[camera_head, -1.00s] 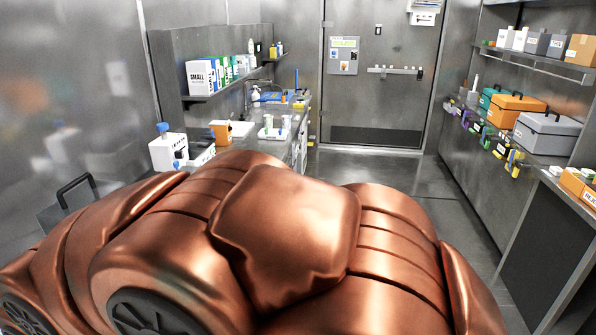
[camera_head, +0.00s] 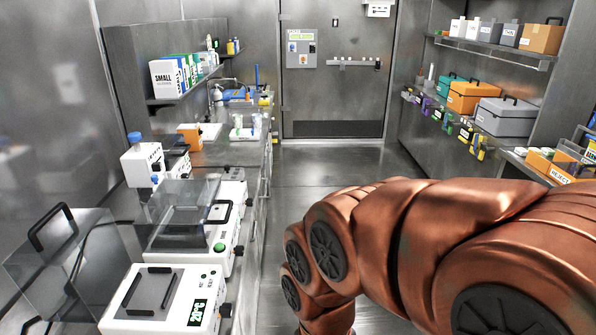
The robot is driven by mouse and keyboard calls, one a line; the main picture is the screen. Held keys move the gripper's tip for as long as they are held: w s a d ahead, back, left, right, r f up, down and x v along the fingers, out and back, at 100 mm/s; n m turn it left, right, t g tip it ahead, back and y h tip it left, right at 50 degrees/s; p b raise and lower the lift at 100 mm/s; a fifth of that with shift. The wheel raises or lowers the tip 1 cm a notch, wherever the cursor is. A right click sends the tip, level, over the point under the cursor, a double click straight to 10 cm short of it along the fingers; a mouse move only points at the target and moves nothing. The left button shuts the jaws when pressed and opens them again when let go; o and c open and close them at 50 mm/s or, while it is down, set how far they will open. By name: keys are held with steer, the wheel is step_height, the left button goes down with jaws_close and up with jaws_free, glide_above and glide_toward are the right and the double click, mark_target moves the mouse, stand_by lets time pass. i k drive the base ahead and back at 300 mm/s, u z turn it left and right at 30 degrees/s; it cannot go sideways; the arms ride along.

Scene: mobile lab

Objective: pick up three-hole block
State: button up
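I cannot pick out a three-hole block in this view. On the left bench (camera_head: 215,152) I see a small orange item (camera_head: 190,137) and a white rack-like piece (camera_head: 245,133) with small upright items. Both are too small to show any holes. My copper arm fills the lower right and hides part of the floor and the right side. My gripper is outside the view.
White devices stand on the near left bench: one with a 20°C display (camera_head: 165,300), one with a clear lid (camera_head: 190,235). Right shelves hold an orange case (camera_head: 473,98) and a grey case (camera_head: 506,118). The aisle floor (camera_head: 330,168) is clear up to the door (camera_head: 335,100).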

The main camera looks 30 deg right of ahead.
mark_target(230, 174)
steer(key=z, duration=1.75)
steer(key=i, duration=2.5)
steer(key=u, duration=3.9)
